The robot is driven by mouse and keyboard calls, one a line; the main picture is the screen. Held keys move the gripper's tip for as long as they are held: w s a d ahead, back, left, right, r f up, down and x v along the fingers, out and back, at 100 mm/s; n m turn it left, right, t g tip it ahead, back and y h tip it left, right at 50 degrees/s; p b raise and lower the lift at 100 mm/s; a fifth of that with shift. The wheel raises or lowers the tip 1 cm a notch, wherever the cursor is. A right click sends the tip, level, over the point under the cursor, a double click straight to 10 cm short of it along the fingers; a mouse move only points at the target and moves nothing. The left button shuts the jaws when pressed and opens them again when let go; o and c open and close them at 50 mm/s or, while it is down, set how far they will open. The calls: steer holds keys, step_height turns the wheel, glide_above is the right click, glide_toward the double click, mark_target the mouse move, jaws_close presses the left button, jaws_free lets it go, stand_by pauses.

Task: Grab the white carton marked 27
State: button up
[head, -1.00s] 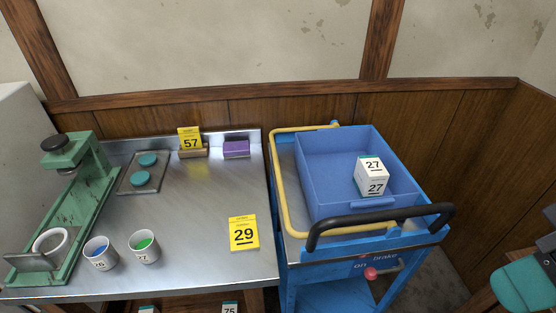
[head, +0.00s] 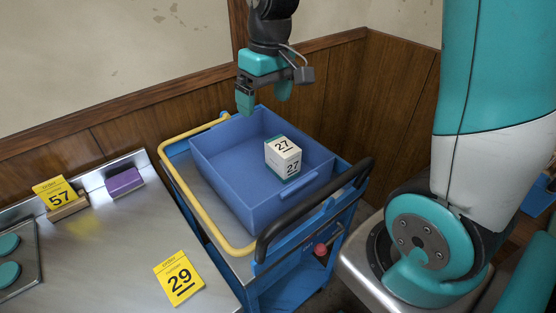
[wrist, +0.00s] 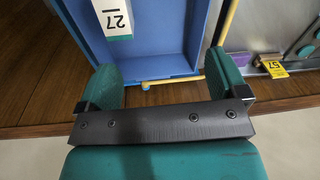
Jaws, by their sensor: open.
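The white carton marked 27 (head: 283,158) stands inside a blue bin (head: 222,178), toward its right side. It has a green base edge and shows 27 on its top and on its side. My gripper (head: 264,103) is open and empty above the far edge of the bin, apart from the carton. In the wrist view the two green fingers of my gripper (wrist: 168,85) are spread wide. The carton (wrist: 114,18) shows there at the top, beyond the left finger and partly cut off by the frame.
The bin sits on a blue cart with a yellow rail (head: 196,196) and a black handle (head: 312,210). A metal bench at left holds a yellow 29 card (head: 179,279), a yellow 57 card (head: 55,193) and a purple block (head: 124,182). A wood-panelled wall is close behind.

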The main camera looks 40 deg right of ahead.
steer(key=m, duration=0.2)
glide_above(283, 145)
step_height(283, 145, down, 4)
steer(key=shift+h, duration=0.4)
steer(key=f, duration=1)
steer(key=shift+w+a+f, duration=0.15)
steer(key=shift+a+f, duration=0.05)
steer(key=shift+f, duration=0.2)
steer(key=shift+d+f+p, duration=0.15)
steer(key=shift+f+p, duration=0.55)
steer(key=shift+f, duration=2.15)
steer(key=c, duration=1.1)
steer(key=shift+r, duration=0.15)
